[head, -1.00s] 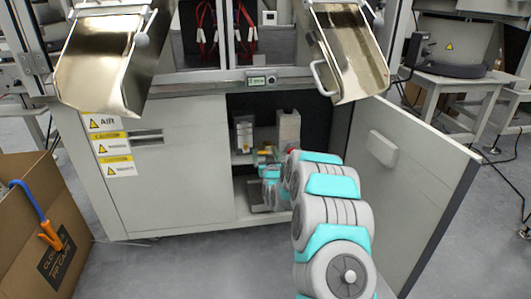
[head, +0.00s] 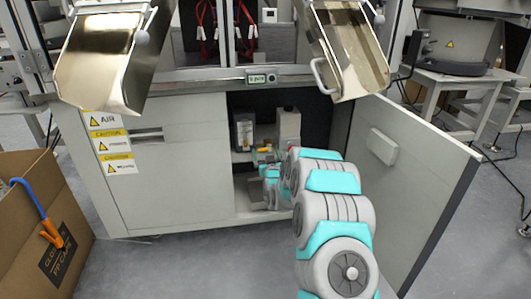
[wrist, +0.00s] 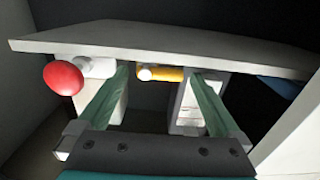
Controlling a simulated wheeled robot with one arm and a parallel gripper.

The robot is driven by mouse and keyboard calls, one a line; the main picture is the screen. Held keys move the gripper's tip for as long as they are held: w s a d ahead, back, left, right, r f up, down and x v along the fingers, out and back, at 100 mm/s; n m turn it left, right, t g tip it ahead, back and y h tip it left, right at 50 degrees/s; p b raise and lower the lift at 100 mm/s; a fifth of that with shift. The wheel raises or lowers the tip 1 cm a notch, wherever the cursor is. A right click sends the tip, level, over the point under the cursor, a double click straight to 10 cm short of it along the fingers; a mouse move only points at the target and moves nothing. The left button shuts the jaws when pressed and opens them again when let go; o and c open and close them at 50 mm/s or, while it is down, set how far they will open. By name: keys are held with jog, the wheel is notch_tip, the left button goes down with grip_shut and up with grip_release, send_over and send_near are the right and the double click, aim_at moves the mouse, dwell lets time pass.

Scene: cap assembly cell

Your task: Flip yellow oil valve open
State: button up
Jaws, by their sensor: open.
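The yellow oil valve (wrist: 160,74) shows in the wrist view as a short yellow lever lying sideways, with a pale round end at its left, just under the edge of a pale board. In the head view the yellow piece (head: 265,149) is small, inside the open cabinet. My gripper (wrist: 160,75) is open, its two green fingers on either side of the lever, left and right. The lever lies between the fingertips in the picture; I cannot tell how far ahead it is. Nothing is held. In the head view my arm partly hides the cabinet inside.
A red knob (wrist: 63,78) sits left of the left finger. The pale board (wrist: 170,42) runs just above the fingers. The cabinet door (head: 415,190) stands open at the right of my arm. Two containers (head: 244,131) (head: 288,126) stand inside. A cardboard box (head: 35,220) is at left.

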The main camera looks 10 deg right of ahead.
jog(key=s, duration=0.7)
jog(key=s+a+r+g+y+p, duration=0.1)
jog(key=s+a+r+g+p, duration=0.2)
jog(key=s, duration=0.4)
jog(key=s+r+g+p, duration=0.1)
jog(key=s+r+g, duration=0.35)
jog(key=s, duration=0.35)
jog(key=s+r+g+p, duration=0.1)
jog(key=s+r+g, duration=0.2)
jog(key=s, duration=1.2)
jog(key=s+d+r+g+p, duration=0.1)
jog(key=s+g, duration=0.4)
jog(key=s, duration=1)
jog(key=s+d+r+g+h+p, duration=0.1)
jog(key=s+r+g, duration=0.3)
jog(key=s, duration=1.2)
jog(key=shift+r+p, duration=0.4)
jog(key=shift+p, duration=0.5)
jog(key=shift+c, duration=0.4)
